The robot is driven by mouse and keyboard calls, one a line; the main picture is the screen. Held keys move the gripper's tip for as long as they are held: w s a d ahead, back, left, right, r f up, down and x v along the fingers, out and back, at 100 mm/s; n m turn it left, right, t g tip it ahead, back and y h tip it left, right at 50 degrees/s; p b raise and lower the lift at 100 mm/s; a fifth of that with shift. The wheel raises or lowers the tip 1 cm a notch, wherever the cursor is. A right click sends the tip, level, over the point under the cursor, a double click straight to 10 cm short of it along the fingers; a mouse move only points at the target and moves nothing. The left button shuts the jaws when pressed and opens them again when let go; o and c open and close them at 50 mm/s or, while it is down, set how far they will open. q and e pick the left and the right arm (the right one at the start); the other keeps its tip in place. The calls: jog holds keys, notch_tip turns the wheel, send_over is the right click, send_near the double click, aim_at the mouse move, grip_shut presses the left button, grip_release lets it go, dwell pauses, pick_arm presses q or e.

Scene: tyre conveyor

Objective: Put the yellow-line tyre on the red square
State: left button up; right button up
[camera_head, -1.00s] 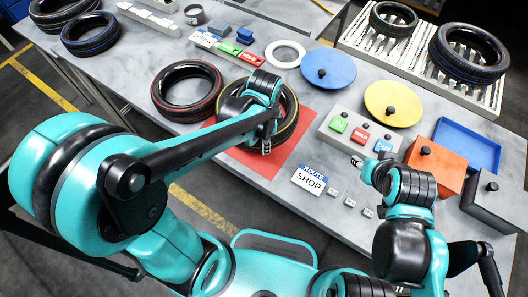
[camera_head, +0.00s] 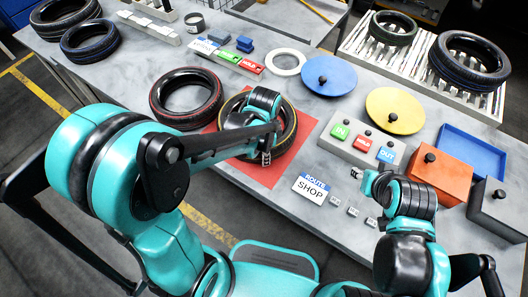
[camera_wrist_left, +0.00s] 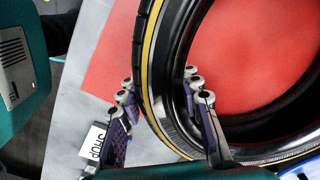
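The yellow-line tyre (camera_head: 288,141) lies flat on the red square (camera_head: 262,177), with red showing around and inside it. It fills the middle of the left wrist view (camera_wrist_left: 163,60), over the red surface (camera_wrist_left: 105,65). My left gripper (camera_wrist_left: 160,95) is open around the tyre's near wall, one finger outside and one inside the hole. A narrow gap seems to show beside the outer finger. In the head view my left arm hides part of the tyre. My right gripper (camera_head: 356,173) is above the table by the button box, with no object seen in it; its finger opening is unclear.
A red-lined tyre (camera_head: 185,97) lies just left of the yellow-line tyre. A button box (camera_head: 363,143), route sign (camera_head: 311,188) and small blocks stand to the right. Blue (camera_head: 328,76) and yellow (camera_head: 395,110) discs are behind. More tyres lie at far left and on the roller rack (camera_head: 413,62).

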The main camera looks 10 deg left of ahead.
pick_arm(q)
jog(key=o, duration=0.3)
notch_tip(320, 180, up, 11)
jog(key=p, duration=0.4)
jog(key=shift+s+r, duration=0.1)
jog(key=shift+s+r+p, duration=0.1)
jog(key=shift+r+p, duration=0.2)
jog(key=shift+r, duration=0.3)
jog(key=s+a+r+n+t, duration=0.4)
jog(key=s+a+n+t, duration=0.2)
jog(key=n, duration=0.7)
jog(key=shift+s+a+t, duration=0.2)
jog(key=shift+a+t, duration=0.25)
jog(key=shift+t, duration=0.05)
